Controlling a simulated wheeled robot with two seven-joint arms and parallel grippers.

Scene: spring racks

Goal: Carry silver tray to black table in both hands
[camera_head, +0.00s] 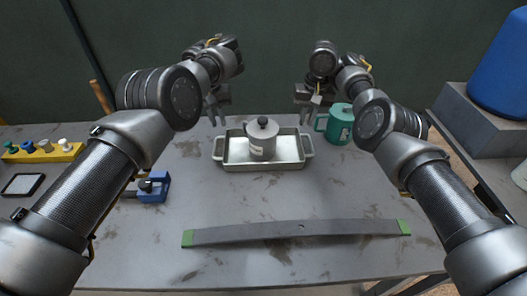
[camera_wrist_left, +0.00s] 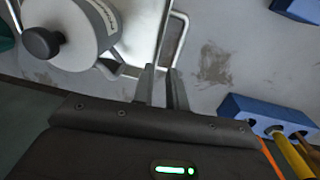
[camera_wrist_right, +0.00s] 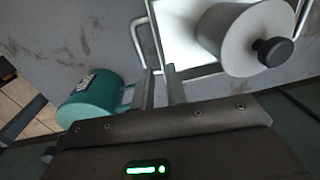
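The silver tray (camera_head: 262,166) lies flat on the grey worktable, with a loop handle at each end. A pale pot with a black knob (camera_head: 262,146) stands in it. My left gripper (camera_head: 214,110) is open behind and above the left handle, apart from it in the head view. In the left wrist view its fingers (camera_wrist_left: 164,88) point toward the tray's handle (camera_wrist_left: 181,40). My right gripper (camera_head: 311,106) is open behind and above the right handle. Its fingers (camera_wrist_right: 160,88) point toward the handle (camera_wrist_right: 137,38). I cannot make out a clearly black table.
A green mug (camera_head: 338,130) stands close right of the tray. A curved grey strip with green ends (camera_head: 300,230) lies in front. A blue clamp-like block (camera_head: 153,187) and yellow rack (camera_head: 45,153) are left. A side surface (camera_head: 480,160) with a blue barrel (camera_head: 503,70) is right.

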